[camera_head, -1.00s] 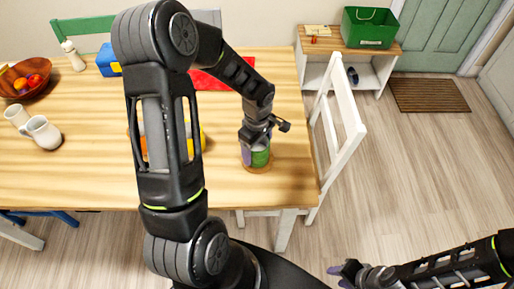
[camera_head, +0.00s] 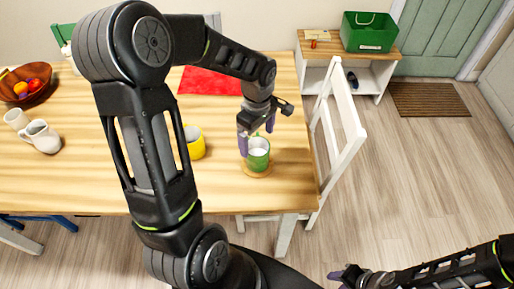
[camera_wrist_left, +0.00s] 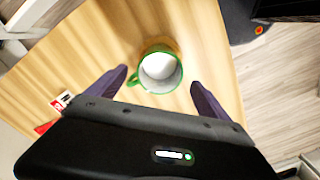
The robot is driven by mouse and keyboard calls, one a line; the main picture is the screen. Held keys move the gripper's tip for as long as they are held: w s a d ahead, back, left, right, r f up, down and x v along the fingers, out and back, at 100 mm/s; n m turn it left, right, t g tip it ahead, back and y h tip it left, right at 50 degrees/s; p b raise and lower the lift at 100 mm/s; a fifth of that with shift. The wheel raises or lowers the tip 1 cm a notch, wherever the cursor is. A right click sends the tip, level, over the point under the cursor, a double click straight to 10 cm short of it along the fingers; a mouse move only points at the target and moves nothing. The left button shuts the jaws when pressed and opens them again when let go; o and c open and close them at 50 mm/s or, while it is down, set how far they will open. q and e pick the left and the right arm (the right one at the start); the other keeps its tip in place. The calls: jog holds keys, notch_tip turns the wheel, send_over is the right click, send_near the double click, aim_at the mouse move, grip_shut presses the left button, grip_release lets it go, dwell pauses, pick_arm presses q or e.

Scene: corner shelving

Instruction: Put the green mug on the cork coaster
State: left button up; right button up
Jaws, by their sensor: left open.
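The green mug (camera_head: 258,155) stands upright on the round cork coaster (camera_head: 257,172) near the table's right front corner. My left gripper (camera_head: 256,141) is open just behind and above the mug, with its purple fingers apart. In the left wrist view the mug (camera_wrist_left: 160,72) shows its pale inside and its handle towards the left finger. There the open left gripper (camera_wrist_left: 160,88) has a finger on either side, with gaps to the mug. My right gripper (camera_head: 345,273) is low at the right, away from the table, and its opening is unclear.
A yellow mug (camera_head: 194,142) stands left of the coaster, partly behind my arm. A red mat (camera_head: 208,82) lies further back. White mugs (camera_head: 42,137) and a fruit bowl (camera_head: 27,88) are at the left. A white chair (camera_head: 340,125) stands at the table's right edge.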

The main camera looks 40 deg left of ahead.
pick_arm(q)
notch_tip(320, 180, up, 4)
jog(key=shift+r, duration=0.2)
dwell(0.8)
